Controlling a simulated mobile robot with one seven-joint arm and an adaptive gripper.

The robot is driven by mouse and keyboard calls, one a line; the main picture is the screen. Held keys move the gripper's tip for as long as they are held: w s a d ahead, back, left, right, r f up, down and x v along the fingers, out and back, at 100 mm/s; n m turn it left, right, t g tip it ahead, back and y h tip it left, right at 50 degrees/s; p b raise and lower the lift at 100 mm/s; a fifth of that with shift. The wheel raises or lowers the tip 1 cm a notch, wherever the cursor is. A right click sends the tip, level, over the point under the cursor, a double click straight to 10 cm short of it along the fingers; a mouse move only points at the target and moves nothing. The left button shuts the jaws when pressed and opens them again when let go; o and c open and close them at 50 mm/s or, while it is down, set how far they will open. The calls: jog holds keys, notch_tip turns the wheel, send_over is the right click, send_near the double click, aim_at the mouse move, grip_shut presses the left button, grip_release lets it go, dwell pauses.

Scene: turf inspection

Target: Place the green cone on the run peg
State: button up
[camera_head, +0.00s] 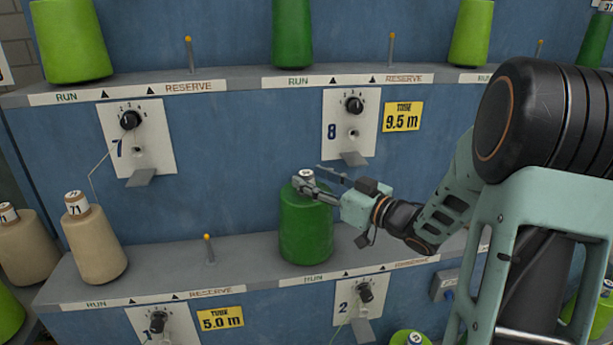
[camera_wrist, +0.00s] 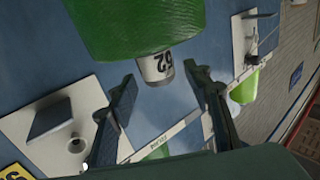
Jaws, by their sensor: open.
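The dark green cone (camera_head: 306,225) stands upright at the RUN label of the middle shelf (camera_head: 255,252), above unit 2. Any run peg under it is hidden. Its white numbered tube end sticks out at the top. In the wrist view, the cone (camera_wrist: 135,25) fills the top, with its tube (camera_wrist: 157,67) pointing toward my gripper. My gripper (camera_head: 318,180) is at the cone's top, reaching in from the right. In the wrist view, the fingers of my gripper (camera_wrist: 162,80) are apart, either side of the tube's end, with gaps visible.
A tan cone (camera_head: 92,238) stands on the shelf at left, its thread running up to unit 7. A bare reserve peg (camera_head: 208,248) stands between the two cones. Unit 8's plate (camera_head: 351,125) is just above my gripper. Light and dark green cones stand on the upper shelf.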

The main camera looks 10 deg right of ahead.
jog(key=v, duration=0.9)
jog(key=shift+s, duration=0.25)
jog(key=shift+d+r, duration=0.1)
